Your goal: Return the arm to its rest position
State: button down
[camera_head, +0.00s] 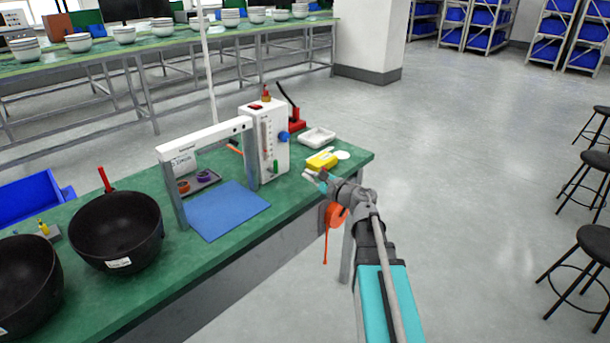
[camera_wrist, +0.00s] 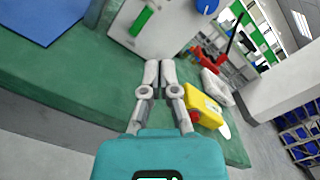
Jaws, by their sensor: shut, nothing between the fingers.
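My gripper (camera_head: 312,178) is at the front right edge of the green-topped bench (camera_head: 130,290), at the end of my outstretched arm. In the wrist view its two grey fingers (camera_wrist: 159,70) are together with nothing between them. A yellow multimeter-like box (camera_head: 322,160) lies on the bench just behind the fingers in the head view. In the wrist view the yellow box (camera_wrist: 203,106) appears right beside the right finger; I cannot tell whether they touch.
A white instrument (camera_head: 272,150) with a blue knob, a white frame (camera_head: 205,137), a blue mat (camera_head: 226,210) and black bowls (camera_head: 117,232) stand on the bench. A white tray (camera_head: 317,137) lies behind the yellow box. Stools (camera_head: 585,255) stand at right; the floor between is clear.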

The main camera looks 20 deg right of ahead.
dwell(0.3)
jog(key=w+d+m+t+h, duration=0.1)
jog(key=d+m+h, duration=0.2)
jog(key=m+h, duration=0.55)
jog(key=w+d+m+t+h, duration=0.1)
jog(key=d+m+t+h, duration=0.2)
jog(key=m, duration=1.1)
jog(key=s+f+m+g+h, duration=0.4)
jog(key=f+m+g, duration=0.3)
jog(key=m, duration=0.5)
jog(key=s+a+f+m+g+y, duration=0.3)
jog(key=s+a+f+m+g, duration=0.4)
jog(key=s, duration=0.3)
jog(key=s+a+f+m+g+y, duration=0.3)
jog(key=s+a+f+m+g, duration=0.3)
jog(key=s+m, duration=0.3)
notch_tip(320, 180, up, 23)
jog(key=a+p, duration=0.1)
jog(key=p, duration=2.1)
